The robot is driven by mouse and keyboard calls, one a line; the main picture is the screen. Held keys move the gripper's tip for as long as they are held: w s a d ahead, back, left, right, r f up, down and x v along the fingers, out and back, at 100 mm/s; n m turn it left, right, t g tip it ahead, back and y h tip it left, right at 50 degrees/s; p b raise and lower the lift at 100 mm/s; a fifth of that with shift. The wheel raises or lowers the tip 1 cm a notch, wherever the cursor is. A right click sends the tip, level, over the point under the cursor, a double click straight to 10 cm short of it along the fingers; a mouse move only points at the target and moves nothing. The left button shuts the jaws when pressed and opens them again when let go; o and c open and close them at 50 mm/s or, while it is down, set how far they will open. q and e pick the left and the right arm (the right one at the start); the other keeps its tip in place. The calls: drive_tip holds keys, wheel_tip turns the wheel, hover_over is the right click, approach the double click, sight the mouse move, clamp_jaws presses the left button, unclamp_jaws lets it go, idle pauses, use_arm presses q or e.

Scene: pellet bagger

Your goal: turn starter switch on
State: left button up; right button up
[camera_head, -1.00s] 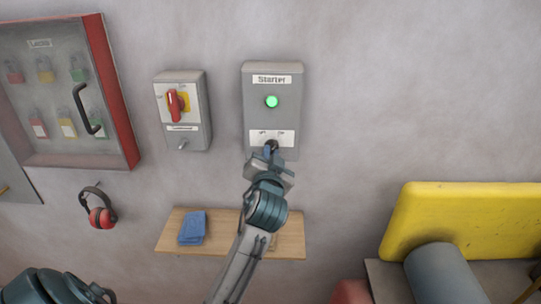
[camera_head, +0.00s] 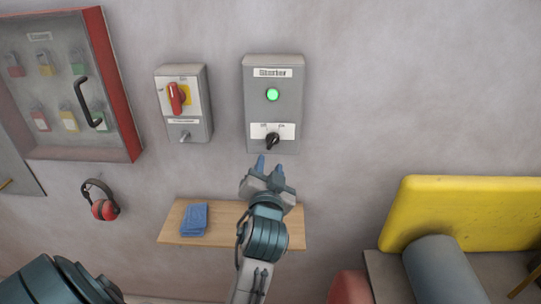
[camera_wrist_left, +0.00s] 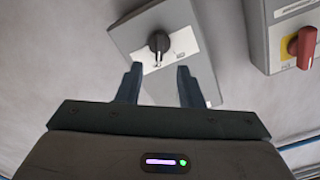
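The grey starter box (camera_head: 258,112) is on the wall, with a lit green lamp (camera_head: 272,95) under its label. Its black rotary switch (camera_head: 271,141) sits on a white plate low on the box, its pointer tilted up and right toward the ON mark. My left gripper (camera_head: 269,168) is open and empty just below the box, apart from the switch. In the left wrist view the switch (camera_wrist_left: 159,42) shows beyond the gap between the two spread fingers (camera_wrist_left: 157,84). My right gripper is in neither view.
A grey isolator box (camera_head: 198,118) with a red handle is left of the starter. A red-framed lock cabinet (camera_head: 121,90) and red ear defenders (camera_head: 104,209) are further left. A wooden shelf (camera_head: 228,222) with a blue cloth is below; a yellow panel (camera_head: 460,215) is at right.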

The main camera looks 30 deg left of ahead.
use_arm(q)
drive_tip(key=shift+v, duration=1.15)
